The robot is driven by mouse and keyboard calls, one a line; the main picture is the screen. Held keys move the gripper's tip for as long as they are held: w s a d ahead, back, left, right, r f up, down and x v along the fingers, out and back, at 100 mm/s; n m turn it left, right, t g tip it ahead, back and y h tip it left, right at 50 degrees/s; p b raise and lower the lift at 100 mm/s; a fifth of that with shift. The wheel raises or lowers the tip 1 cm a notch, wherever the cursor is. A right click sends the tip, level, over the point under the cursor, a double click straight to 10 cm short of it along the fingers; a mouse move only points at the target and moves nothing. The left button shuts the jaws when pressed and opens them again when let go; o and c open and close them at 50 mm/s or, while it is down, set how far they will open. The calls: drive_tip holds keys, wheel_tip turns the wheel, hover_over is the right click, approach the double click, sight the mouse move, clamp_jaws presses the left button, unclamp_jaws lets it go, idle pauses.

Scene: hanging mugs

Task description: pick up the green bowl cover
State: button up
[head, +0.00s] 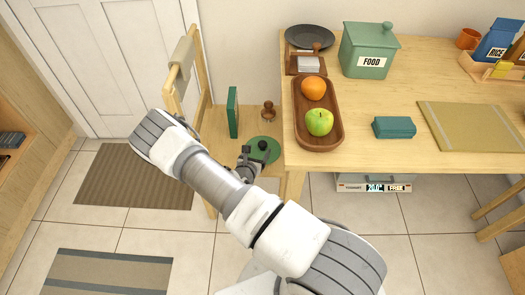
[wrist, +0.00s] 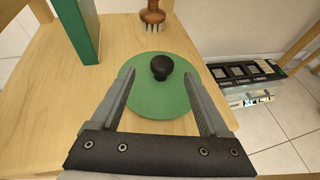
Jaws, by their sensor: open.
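The green bowl cover (wrist: 160,100) is a flat green disc with a round black knob (wrist: 162,67) on top. It lies on a light wooden surface, and in the head view the cover (head: 268,144) shows just left of the table, partly hidden by my wrist. My gripper (wrist: 166,80) is open, with one finger on each side of the knob in the wrist view. The fingers overlap the cover in the picture. The knob is not held, and I cannot tell the exact gap between the fingertips and the cover.
A green upright box or book (wrist: 78,30) stands to the left of the cover. A wooden brush (wrist: 152,14) stands close behind it. The table (head: 400,165) is to the right, with a wooden tray (head: 317,144) of fruit near its left edge.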

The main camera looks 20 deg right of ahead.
sight(261, 147)
drive_tip(key=b+x, duration=0.1)
drive_tip(key=x, duration=0.3)
drive_tip(key=shift+s+d, duration=0.1)
clamp_jaws()
